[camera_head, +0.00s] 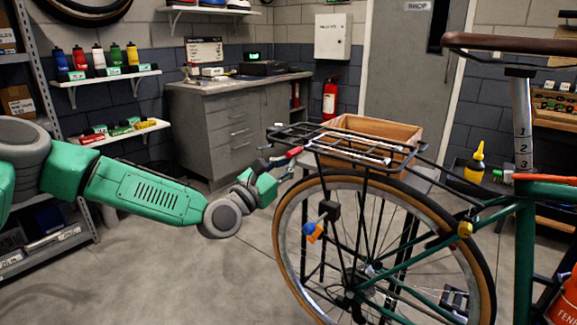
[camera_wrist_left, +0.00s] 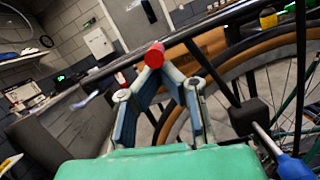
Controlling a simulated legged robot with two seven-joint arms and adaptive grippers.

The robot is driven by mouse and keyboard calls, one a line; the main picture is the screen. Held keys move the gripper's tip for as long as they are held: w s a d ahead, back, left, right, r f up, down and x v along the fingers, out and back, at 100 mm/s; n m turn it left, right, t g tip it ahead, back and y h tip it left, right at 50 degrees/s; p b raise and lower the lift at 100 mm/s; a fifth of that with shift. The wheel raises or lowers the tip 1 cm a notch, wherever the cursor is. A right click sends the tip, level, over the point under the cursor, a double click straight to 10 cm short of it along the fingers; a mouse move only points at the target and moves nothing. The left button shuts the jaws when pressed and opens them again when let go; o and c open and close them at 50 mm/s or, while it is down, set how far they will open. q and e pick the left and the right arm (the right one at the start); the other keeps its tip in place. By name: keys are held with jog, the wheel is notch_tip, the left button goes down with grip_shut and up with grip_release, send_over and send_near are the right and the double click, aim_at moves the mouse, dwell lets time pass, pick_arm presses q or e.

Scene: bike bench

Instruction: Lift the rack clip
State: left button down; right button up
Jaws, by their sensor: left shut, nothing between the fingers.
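The bike's rear rack (camera_head: 345,143) is a black metal frame above the rear wheel. The rack clip lies along it, and its red end (camera_head: 294,152) sticks out at the rack's left end. In the left wrist view the red end (camera_wrist_left: 153,54) shows at the fingertips. My left gripper (camera_head: 284,172) is just below and left of the red end. Its fingers come together at the tips in the left wrist view (camera_wrist_left: 155,68), shut with nothing between them. I cannot tell whether the tips touch the red end. My right gripper is not in view.
A wooden crate (camera_head: 385,129) sits behind the rack. The rear wheel (camera_head: 283,238) stands below it. A tool with an orange and blue part (camera_head: 314,232) is beside the wheel. A grey workbench (camera_head: 225,125) is at the back.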

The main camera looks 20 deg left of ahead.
pick_arm(q)
jog(key=shift+a+r+m, duration=0.1)
jog(key=shift+r+m, duration=0.6)
jog(key=shift+r, duration=0.25)
jog(key=r+m+p, duration=0.1)
jog(key=r, duration=0.1)
jog(key=r+m+h, duration=0.1)
jog(key=r, duration=0.1)
jog(key=r+m+g+p, duration=0.1)
jog(key=r+m, duration=0.1)
jog(key=shift+s+d+r+p, duration=0.1)
jog(key=shift+d+r+p, duration=0.1)
jog(key=shift+d+p, duration=0.15)
jog(key=s+d+r+m+g+h+p, duration=0.1)
jog(key=s+d+r+m+g+p, duration=0.2)
jog(key=d+r+m+p, duration=0.65)
jog(key=s+d+r+m+g+y+p, duration=0.1)
jog(key=s+d+r+m+p, duration=0.1)
jog(key=d+m, duration=0.5)
jog(key=s+d+r, duration=0.1)
jog(key=s+d, duration=0.1)
jog(key=shift+d+r+p, duration=0.25)
jog(key=shift+d+p, duration=0.05)
jog(key=shift+p, duration=0.05)
